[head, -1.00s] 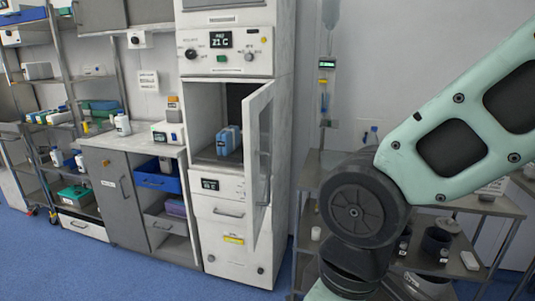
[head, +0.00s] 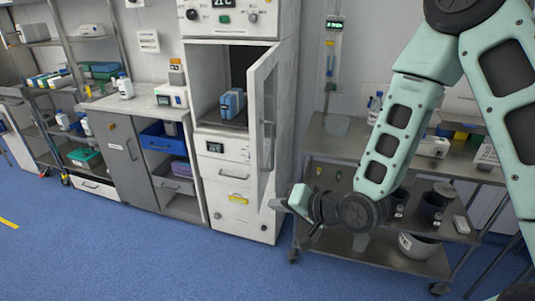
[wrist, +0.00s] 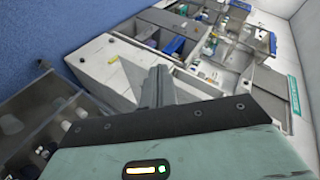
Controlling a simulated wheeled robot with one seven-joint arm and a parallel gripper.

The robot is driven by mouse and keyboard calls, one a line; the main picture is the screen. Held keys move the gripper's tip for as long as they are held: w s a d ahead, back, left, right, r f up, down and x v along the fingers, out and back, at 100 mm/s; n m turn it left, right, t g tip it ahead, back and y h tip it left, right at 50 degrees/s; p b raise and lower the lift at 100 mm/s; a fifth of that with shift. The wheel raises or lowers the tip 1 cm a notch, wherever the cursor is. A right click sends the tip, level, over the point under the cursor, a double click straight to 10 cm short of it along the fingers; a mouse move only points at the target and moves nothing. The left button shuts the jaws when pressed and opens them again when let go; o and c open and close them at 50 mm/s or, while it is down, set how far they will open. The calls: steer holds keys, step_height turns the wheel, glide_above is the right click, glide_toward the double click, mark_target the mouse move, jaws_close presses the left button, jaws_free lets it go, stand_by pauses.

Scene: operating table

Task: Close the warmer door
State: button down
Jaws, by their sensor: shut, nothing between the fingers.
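The warmer (head: 235,218) is a tall white cabinet in the head view. Its door (head: 262,125), a framed panel with a vertical handle, is hinged on the right and stands wide open towards me. A blue item (head: 232,103) sits inside the open compartment. My gripper (head: 279,205) is shut and empty, low and to the right of the door, near its bottom edge. I cannot tell whether it touches the door. In the wrist view the shut fingers (wrist: 158,85) point towards a white cabinet; the door is hard to make out there.
A steel shelf trolley (head: 335,150) with pots and a bowl (head: 418,246) stands right of the warmer, behind my arm. The blue floor (head: 130,255) in front is clear.

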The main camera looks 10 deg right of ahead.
steer(key=w+d+r+m+t+h+p, duration=0.1)
steer(key=w+d+r+m+t, duration=0.25)
steer(key=d+m+t, duration=0.45)
steer(key=m+g+b, duration=0.1)
steer(key=b, duration=0.3)
glide_toward(259, 153)
steer(key=w+d, duration=0.2)
steer(key=w, duration=0.1)
steer(key=a, duration=0.1)
steer(key=w+a, duration=0.1)
steer(key=w+a+p, duration=0.1)
steer(key=shift+a+r, duration=0.2)
steer(key=shift+a, duration=0.05)
steer(key=shift+w+a+f, duration=0.1)
steer(key=shift+w+a, duration=0.05)
steer(key=shift+a, duration=0.25)
steer(key=shift+a, duration=0.1)
